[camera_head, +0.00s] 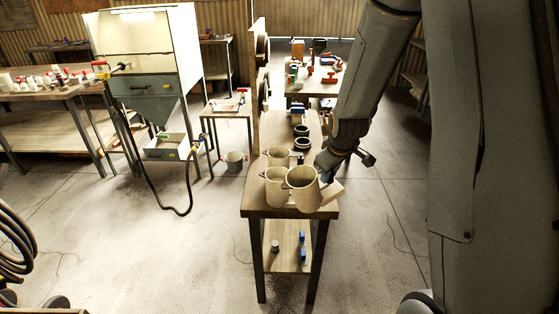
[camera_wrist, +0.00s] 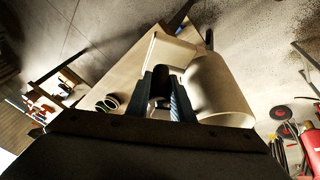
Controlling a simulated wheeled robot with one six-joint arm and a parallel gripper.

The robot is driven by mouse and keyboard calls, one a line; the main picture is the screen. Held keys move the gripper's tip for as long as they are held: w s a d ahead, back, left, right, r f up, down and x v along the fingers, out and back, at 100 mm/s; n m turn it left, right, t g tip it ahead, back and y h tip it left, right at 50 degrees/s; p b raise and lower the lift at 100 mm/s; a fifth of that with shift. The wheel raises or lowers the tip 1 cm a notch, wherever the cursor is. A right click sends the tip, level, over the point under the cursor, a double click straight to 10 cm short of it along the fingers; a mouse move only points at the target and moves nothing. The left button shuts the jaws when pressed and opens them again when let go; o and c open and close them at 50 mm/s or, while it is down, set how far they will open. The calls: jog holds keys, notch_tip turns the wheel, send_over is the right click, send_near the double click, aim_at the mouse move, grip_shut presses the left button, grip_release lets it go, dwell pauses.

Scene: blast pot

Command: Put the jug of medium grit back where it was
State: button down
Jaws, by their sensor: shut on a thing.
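Three beige jugs are at the near end of the narrow wooden bench (camera_head: 262,211). The front right jug (camera_head: 303,190) is the one at my gripper (camera_head: 326,170); it overlaps the jug to its left (camera_head: 275,188) in the picture, and its pale spout points right past the bench edge. A third jug (camera_head: 279,155) stands behind. In the wrist view my gripper (camera_wrist: 166,103) is shut at the side of the held jug (camera_wrist: 220,90), whose round body lies just right of the fingers. I cannot read any grit label, nor tell whether its base touches the bench.
Dark rings (camera_head: 302,142) lie farther back on the bench. A lower shelf (camera_head: 287,254) holds small blue items. Floor on both sides is mostly open.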

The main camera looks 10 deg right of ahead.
jog(key=shift+w+a+r+m, duration=0.15)
jog(key=shift+r+m, duration=0.1)
jog(key=shift+r, duration=0.2)
jog(key=shift+w+a+r+m, duration=0.1)
jog(key=shift+r+m, duration=0.15)
jog(key=shift+r, duration=0.15)
jog(key=w+a+r+m+y, duration=0.1)
jog(key=a+r+m, duration=0.3)
jog(key=r, duration=0.6)
jog(key=shift+r+m, duration=0.4)
jog(key=shift+m, duration=0.1)
